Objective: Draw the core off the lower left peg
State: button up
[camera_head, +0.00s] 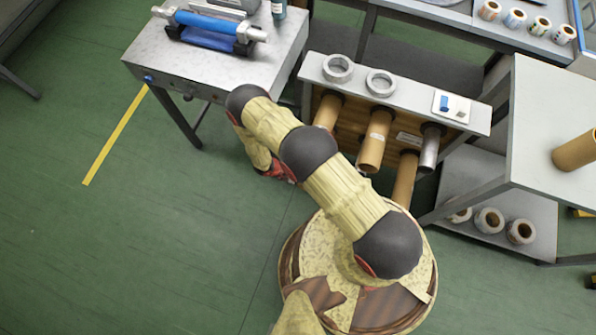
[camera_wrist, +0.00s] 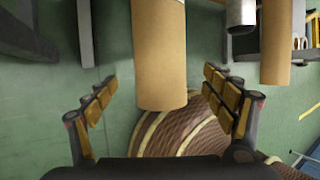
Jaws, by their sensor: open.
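In the wrist view my gripper (camera_wrist: 160,78) is open, with one finger on each side of a brown cardboard core (camera_wrist: 159,50). The core's free end points down the picture. In the head view the rack (camera_head: 312,66) carries brown cores on its pegs, among them an upper left core (camera_head: 328,110), an upper middle core (camera_head: 373,142) and a lower core (camera_head: 404,180). My arm hides the lower left peg there, and most of my gripper.
A bare grey peg or metal core (camera_head: 429,150) sticks out at the rack's right; another cardboard core (camera_wrist: 275,45) hangs right of my gripper. A grey table (camera_head: 215,70) stands left of the rack, a side table (camera_head: 550,110) right.

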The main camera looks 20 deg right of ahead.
jog(key=shift+b+x, duration=1.9)
jog(key=shift+x, duration=1.45)
jog(key=shift+c, duration=0.6)
jog(key=c, duration=1.4)
jog(key=shift+r, duration=0.25)
jog(key=shift+c, duration=0.4)
jog(key=shift+s+a, duration=0.5)
jog(key=shift+s, duration=0.2)
jog(key=s+a, duration=1.2)
jog(key=s, duration=0.5)
jog(key=shift+s+a+b, duration=0.15)
jog(key=shift+a+b, duration=0.1)
jog(key=shift+b, duration=0.1)
